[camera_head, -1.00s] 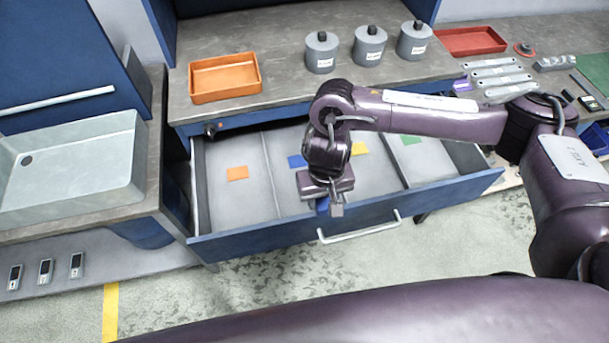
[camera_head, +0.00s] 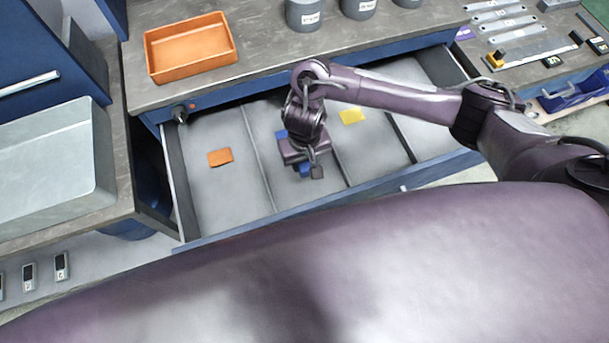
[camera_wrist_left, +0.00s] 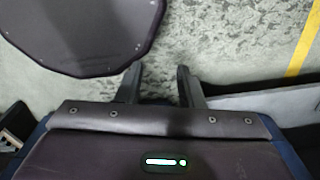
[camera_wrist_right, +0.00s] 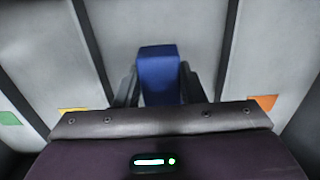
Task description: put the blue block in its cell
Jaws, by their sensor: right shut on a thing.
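My right gripper (camera_head: 306,160) is shut on the blue block (camera_head: 305,170) and holds it over the open drawer (camera_head: 200,205). In the right wrist view the blue block (camera_wrist_right: 159,72) stands between the two fingers, within the cell between two dark dividers. A blue marker (camera_head: 281,136) shows at the back of that cell in the head view, partly behind the gripper. I cannot tell whether the block touches the drawer floor. My left gripper (camera_wrist_left: 158,84) is open and empty above the floor in the left wrist view; the head view does not show it.
Neighbouring cells hold an orange marker (camera_head: 220,157) and a yellow marker (camera_head: 351,116); no blocks show there. An orange tray (camera_head: 190,75) and grey canisters (camera_head: 304,14) stand on the counter behind. A pale basin (camera_head: 50,165) is at left.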

